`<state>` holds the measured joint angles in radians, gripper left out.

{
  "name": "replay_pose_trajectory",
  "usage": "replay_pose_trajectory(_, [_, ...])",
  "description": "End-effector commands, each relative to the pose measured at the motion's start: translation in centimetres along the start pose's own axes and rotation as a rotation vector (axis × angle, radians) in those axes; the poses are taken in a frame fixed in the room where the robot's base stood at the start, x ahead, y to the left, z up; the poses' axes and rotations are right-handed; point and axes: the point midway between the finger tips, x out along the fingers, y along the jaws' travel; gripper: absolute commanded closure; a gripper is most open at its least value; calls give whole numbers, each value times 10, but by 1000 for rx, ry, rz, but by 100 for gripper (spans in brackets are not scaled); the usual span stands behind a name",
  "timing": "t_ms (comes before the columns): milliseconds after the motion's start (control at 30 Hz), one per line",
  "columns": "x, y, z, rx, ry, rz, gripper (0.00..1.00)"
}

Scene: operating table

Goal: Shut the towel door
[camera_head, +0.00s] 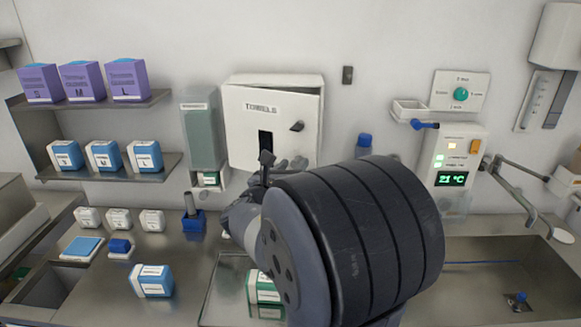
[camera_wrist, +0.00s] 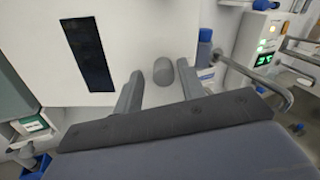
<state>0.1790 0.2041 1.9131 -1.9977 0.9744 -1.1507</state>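The white towel box (camera_head: 272,82) hangs on the wall in the head view, its front door (camera_head: 250,135) marked "TOWELS". My gripper (camera_head: 280,162) is just below the knob in the head view. In the wrist view, my gripper (camera_wrist: 160,68) is open and empty, its fingers pointing at the door face (camera_wrist: 130,35). The knob (camera_wrist: 163,72) shows between the fingers, apart from both; whether they reach its depth is unclear.
A green-filled dispenser (camera_head: 202,130) hangs close left of the towel box. Shelves with purple boxes (camera_head: 82,82) are at the left. The wall between box and control unit is mostly clear.

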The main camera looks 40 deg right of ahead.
Motion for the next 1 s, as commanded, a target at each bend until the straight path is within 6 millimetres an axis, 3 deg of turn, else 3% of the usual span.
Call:
replay_pose_trajectory(433, [3, 2, -1, -2, 3, 3, 99])
replay_pose_trajectory(800, [7, 0, -4, -2, 7, -3, 100])
replay_pose_trajectory(1000, [42, -4, -9, 0, 8, -8, 100])
